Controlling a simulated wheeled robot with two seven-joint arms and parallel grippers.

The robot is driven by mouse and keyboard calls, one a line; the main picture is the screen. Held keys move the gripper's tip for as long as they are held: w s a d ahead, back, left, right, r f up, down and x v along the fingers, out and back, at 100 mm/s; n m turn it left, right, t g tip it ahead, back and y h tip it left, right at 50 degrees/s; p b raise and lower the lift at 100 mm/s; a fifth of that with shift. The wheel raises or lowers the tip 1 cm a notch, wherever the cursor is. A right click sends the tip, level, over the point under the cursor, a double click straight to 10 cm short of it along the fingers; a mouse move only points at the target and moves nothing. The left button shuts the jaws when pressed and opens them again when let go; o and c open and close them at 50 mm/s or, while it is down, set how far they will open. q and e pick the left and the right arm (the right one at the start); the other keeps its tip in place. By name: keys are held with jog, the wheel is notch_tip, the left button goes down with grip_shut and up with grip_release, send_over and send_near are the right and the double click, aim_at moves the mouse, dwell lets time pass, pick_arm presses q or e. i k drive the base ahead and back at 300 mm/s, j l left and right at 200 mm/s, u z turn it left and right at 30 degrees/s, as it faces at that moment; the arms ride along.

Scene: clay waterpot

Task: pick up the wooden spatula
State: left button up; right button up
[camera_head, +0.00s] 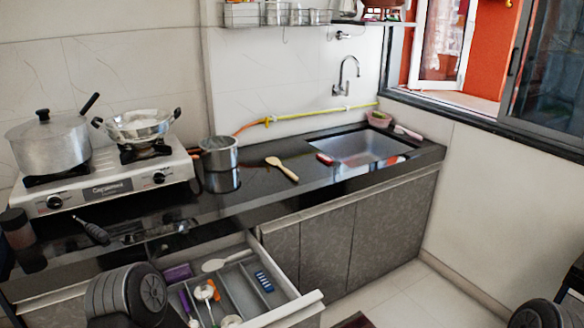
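The wooden spatula (282,168) lies flat on the dark counter, between the small steel pot and the sink. Its broader, light-brown end points up-left and its handle points down-right toward the counter's front edge. Nothing covers it. Neither of my grippers shows in the view. Only dark rounded parts, which look like my own arm links, show at the bottom left and bottom right, far from the spatula.
A stove (105,180) with a lidded pot (48,143) and a steel pan (138,125) stands left. A small steel pot (218,154) stands left of the spatula, the sink (362,150) right. An open drawer (300,307) juts out below. Counter around the spatula is clear.

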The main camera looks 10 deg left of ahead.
aim_at(274, 162)
jog(key=i+l+z, duration=0.5)
jog(key=z, duration=0.25)
jog(key=i+z, duration=0.35)
jog(key=i+l+u, duration=0.1)
jog(key=i+u, duration=0.15)
jog(key=i, duration=0.2)
jog(key=i+l+u, duration=0.2)
jog(key=i, duration=0.25)
jog(key=i+j+u, duration=0.15)
jog(key=i+u, duration=0.25)
jog(key=i+j+u, duration=0.1)
jog(key=i+u, duration=0.35)
jog(key=i+l+u, duration=0.1)
jog(key=i+u, duration=0.3)
jog(key=k, duration=0.1)
